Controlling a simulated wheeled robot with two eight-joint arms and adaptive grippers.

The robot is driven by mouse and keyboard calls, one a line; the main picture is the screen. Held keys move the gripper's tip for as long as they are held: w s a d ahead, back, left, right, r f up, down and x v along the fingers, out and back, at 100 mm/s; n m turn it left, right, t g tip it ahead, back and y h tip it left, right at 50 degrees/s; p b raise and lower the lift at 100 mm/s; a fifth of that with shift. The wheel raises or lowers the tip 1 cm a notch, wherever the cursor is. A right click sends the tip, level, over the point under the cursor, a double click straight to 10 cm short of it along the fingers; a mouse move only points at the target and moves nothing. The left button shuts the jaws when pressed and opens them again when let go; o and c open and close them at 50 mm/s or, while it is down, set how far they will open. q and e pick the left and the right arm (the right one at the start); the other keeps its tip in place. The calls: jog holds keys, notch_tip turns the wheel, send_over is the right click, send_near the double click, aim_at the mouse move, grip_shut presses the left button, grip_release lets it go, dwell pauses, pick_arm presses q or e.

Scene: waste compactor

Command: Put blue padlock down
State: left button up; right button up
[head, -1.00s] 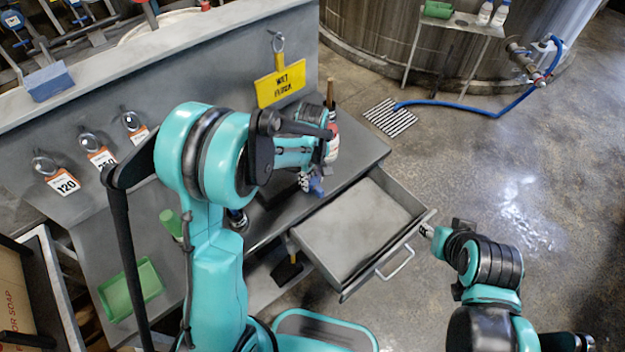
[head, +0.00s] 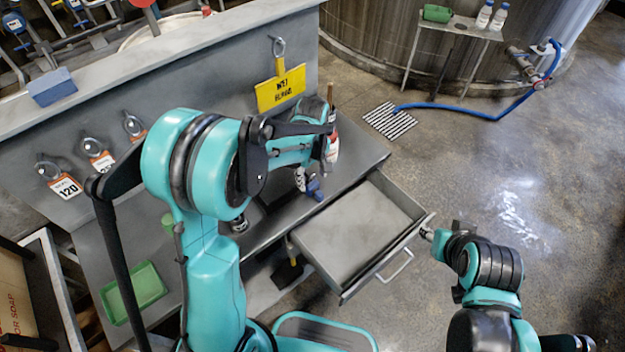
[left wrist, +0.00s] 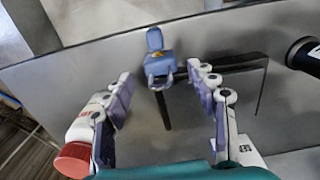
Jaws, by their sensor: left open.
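The blue padlock (left wrist: 156,62) is near the bench's front edge. In the left wrist view it sits just past and between my left fingertips, with a gap on either side. In the head view it seems to be the small blue shape (head: 314,189) by the fingers. My left gripper (left wrist: 160,74) is open around this spot, its fingers spread and empty; it also shows in the head view (head: 304,178), partly hidden by its own arm. My right gripper (head: 428,233) is near the drawer's right corner; its fingers are too small to read.
An open, empty drawer (head: 360,230) juts from the grey bench (head: 355,150). A red-capped bottle (left wrist: 75,160) stands close to my left gripper. A green tray (head: 135,292) and a yellow sign (head: 281,89) are further left and back.

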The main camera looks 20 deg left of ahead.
pick_arm(q)
notch_tip(320, 180, up, 9)
jog(key=shift+p, duration=0.95)
jog(key=s+a+r+m+t, duration=0.1)
jog(key=s+r+m+t, duration=0.2)
jog(key=s+m, duration=0.2)
jog(key=s+a+r+m+t, duration=0.2)
jog(key=s+r+m+t, duration=0.1)
jog(key=s, duration=0.9)
jog(key=m+t, duration=0.1)
jog(key=m, duration=0.1)
jog(key=shift+a+r+m, duration=0.15)
jog(key=shift+r+m, duration=0.2)
jog(key=shift+m, duration=0.05)
pick_arm(e)
notch_tip(320, 180, up, 2)
jog(key=shift+r, duration=0.15)
